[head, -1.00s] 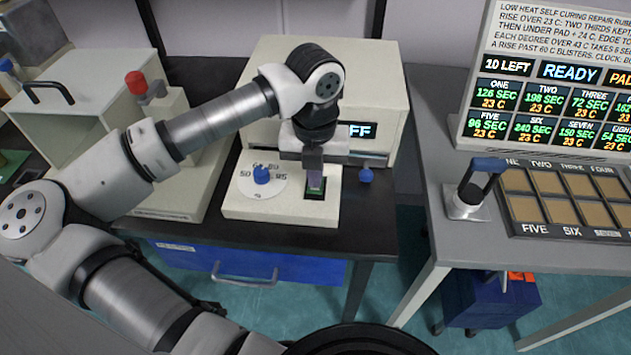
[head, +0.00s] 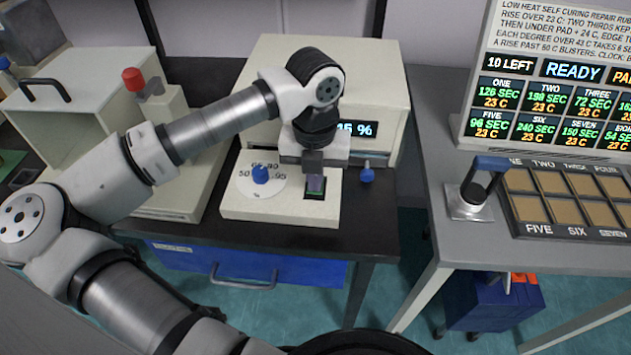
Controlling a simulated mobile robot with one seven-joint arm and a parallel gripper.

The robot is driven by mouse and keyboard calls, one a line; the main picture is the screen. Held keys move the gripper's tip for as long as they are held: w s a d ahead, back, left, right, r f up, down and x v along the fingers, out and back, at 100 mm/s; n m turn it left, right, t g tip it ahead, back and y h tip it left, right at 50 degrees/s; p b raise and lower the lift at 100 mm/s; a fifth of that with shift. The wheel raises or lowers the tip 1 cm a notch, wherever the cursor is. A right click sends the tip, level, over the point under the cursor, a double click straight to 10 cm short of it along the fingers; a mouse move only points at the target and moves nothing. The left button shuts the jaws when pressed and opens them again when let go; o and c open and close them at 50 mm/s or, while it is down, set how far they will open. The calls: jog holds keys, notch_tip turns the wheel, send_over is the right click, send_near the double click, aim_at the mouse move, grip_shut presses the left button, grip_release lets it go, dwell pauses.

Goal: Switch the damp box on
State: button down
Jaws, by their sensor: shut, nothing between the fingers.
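The damp box (head: 375,90) is a cream cabinet at the back of the dark bench, with a low control panel (head: 280,211) in front of it. Its display (head: 364,129) is partly hidden by my arm and shows digits ending in "5 %". The panel carries a blue knob (head: 260,174) on a white dial and a dark-framed green switch (head: 315,194). My gripper (head: 315,184) is shut and points down at the switch, touching it or just above it; I cannot tell which.
A blue-handled lever (head: 367,174) sits right of the panel. Left stands an open cream box (head: 70,100) and a red-knobbed device (head: 135,80). On the right table are a blue-handled tool (head: 478,185), a pad tray (head: 555,205) and a readout board (head: 560,75). A floor gap separates the tables.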

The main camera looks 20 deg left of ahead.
jog(key=shift+r+p, duration=1.4)
jog(key=shift+r, duration=2.05)
